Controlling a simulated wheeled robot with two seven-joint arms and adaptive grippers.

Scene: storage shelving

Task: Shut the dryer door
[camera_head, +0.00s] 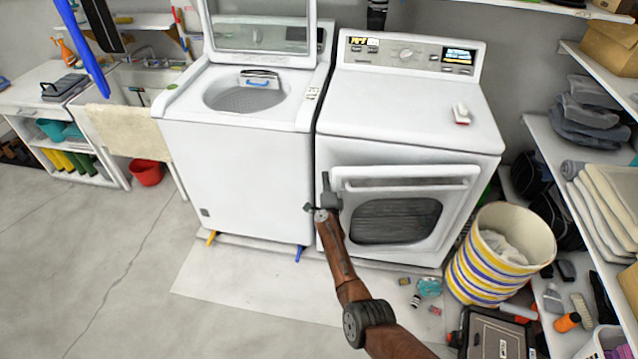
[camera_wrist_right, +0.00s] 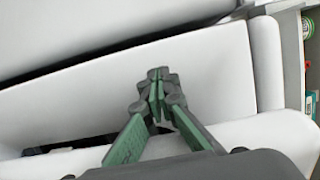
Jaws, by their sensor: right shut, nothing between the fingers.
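The white dryer (camera_head: 418,105) stands right of the washer. Its door (camera_head: 343,183), with a bar handle (camera_head: 405,184) along the top and a dark window (camera_head: 396,221), is on the front. The door's upper part seems to stand out a little from the dryer's front; how far it is open I cannot tell. My right gripper (camera_head: 322,197) is at the door's left edge, near its upper corner. In the right wrist view my right gripper (camera_wrist_right: 157,82) has its fingers together and empty before a white panel; contact is unclear. My left gripper is out of view.
The washer (camera_head: 232,165) stands close on the left with its lid up. A striped basket (camera_head: 485,265) and small loose items (camera_head: 429,287) are on the floor near the dryer's right front. Shelves (camera_head: 545,140) line the right. The floor at left is clear.

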